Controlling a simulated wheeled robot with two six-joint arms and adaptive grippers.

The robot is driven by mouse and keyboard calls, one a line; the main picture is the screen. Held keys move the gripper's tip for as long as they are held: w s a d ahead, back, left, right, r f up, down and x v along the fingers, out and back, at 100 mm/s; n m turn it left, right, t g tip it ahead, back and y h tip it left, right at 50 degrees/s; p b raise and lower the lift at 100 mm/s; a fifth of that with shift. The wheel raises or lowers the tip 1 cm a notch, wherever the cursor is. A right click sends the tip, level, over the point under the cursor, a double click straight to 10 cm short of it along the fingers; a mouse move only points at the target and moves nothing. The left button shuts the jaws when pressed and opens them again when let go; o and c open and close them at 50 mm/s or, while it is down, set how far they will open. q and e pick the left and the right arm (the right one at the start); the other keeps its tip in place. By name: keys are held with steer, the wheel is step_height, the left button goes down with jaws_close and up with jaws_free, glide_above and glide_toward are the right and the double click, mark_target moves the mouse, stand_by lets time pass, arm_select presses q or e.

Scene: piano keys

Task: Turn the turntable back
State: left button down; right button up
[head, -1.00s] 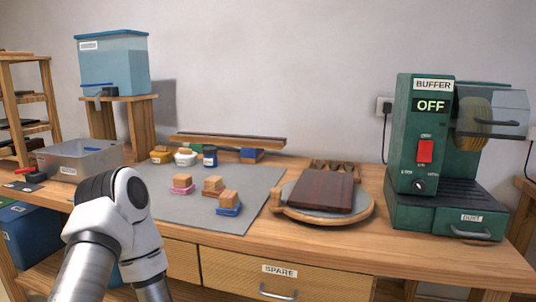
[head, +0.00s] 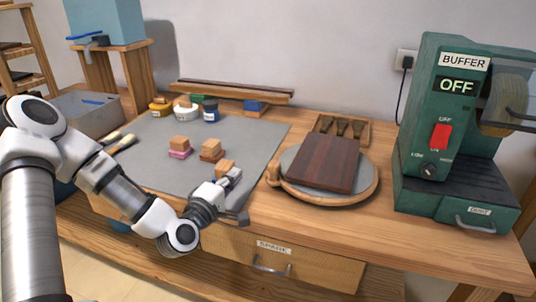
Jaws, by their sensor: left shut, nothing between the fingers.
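The turntable (head: 366,188) is a round wooden base with a grey disc top, right of the mat on the bench. A wooden knob (head: 272,174) sticks out at its left edge. A dark red-brown wooden board (head: 325,163) lies flat on the disc and hides much of it. My left gripper (head: 234,176) is shut and empty over the front right of the grey mat, left of the turntable and apart from it. It partly covers a small wooden block. My right gripper is not in view.
On the grey mat (head: 238,133) stand small blocks (head: 180,146) and jars (head: 210,110). Brushes (head: 122,142) lie at left. A tray of wooden-handled tools (head: 341,129) lies behind the turntable. The green buffer (head: 440,130), reading OFF, stands at right. Bench is clear before the turntable.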

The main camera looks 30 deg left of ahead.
arm_select(q)
steer(key=shift+s+r, duration=0.2)
steer(key=shift+s, duration=0.15)
steer(key=shift+w+f, duration=0.15)
steer(key=shift+w, duration=0.15)
steer(key=w, duration=0.6)
steer(key=w+a+b, duration=0.1)
steer(key=w, duration=0.2)
steer(key=shift+w, duration=0.15)
steer(key=d, duration=0.3)
steer(key=shift+d, duration=0.15)
steer(key=shift+s+d, duration=0.2)
steer(key=shift+d, duration=0.1)
steer(key=shift+a, duration=0.1)
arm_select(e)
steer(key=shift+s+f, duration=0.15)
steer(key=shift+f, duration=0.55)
arm_select(q)
steer(key=shift+s+f+b, duration=0.1)
steer(key=shift+b, duration=0.25)
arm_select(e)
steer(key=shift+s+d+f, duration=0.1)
